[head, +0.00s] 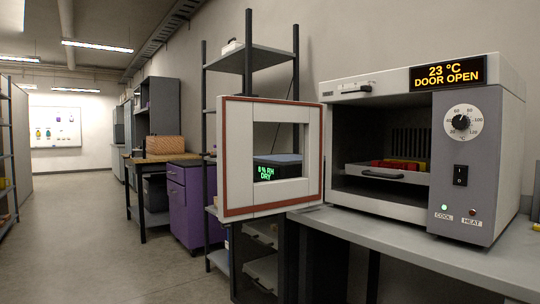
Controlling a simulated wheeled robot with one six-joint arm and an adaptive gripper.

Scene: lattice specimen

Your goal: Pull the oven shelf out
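The oven (482,165) stands on a grey bench at the right, and its display reads 23 °C, DOOR OPEN. Its door (234,158), a light frame with a red-brown seal and a window, is swung wide open to the left. The oven shelf (412,179) is inside the dark chamber, level, at about mid height. A dark handle (382,175) is on its front edge. Red and yellow pieces (400,164) lie on the shelf; their exact shapes are too small to tell. My gripper is not in view.
The bench top (420,244) is bare in front of the oven. A purple cabinet (188,203) stands further back. The floor (110,255) at left is clear.

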